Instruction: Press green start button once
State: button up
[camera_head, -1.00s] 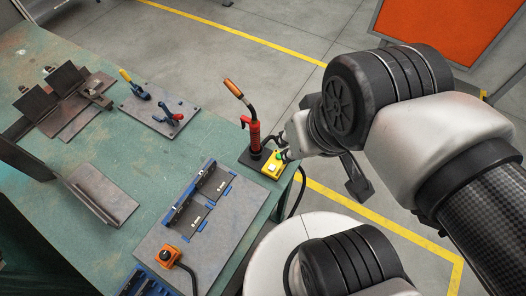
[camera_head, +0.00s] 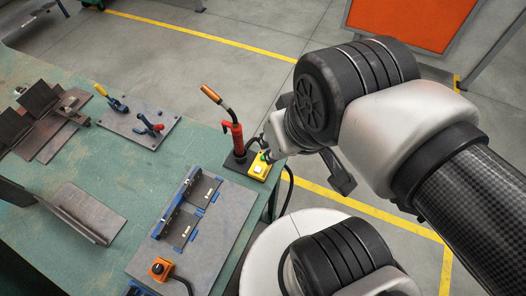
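The yellow button box (camera_head: 258,170) sits at the right edge of the green table, beside the base of a red torch stand. A pale square shows on its top face. The green start button (camera_head: 264,158) is at the box's far end, only a sliver of it showing beside my gripper. My gripper (camera_head: 267,155) is at that far end, its dark fingertips right by the button. The fingers are small and partly hidden by my wrist; I cannot tell whether they touch the button or how far apart they are.
The red torch stand (camera_head: 232,138) with its copper-tipped torch rises just left of my gripper. Toggle clamps (camera_head: 150,129) stand farther left. A black cable hangs at the table edge.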

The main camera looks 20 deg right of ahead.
grip_shut()
dwell(1.3)
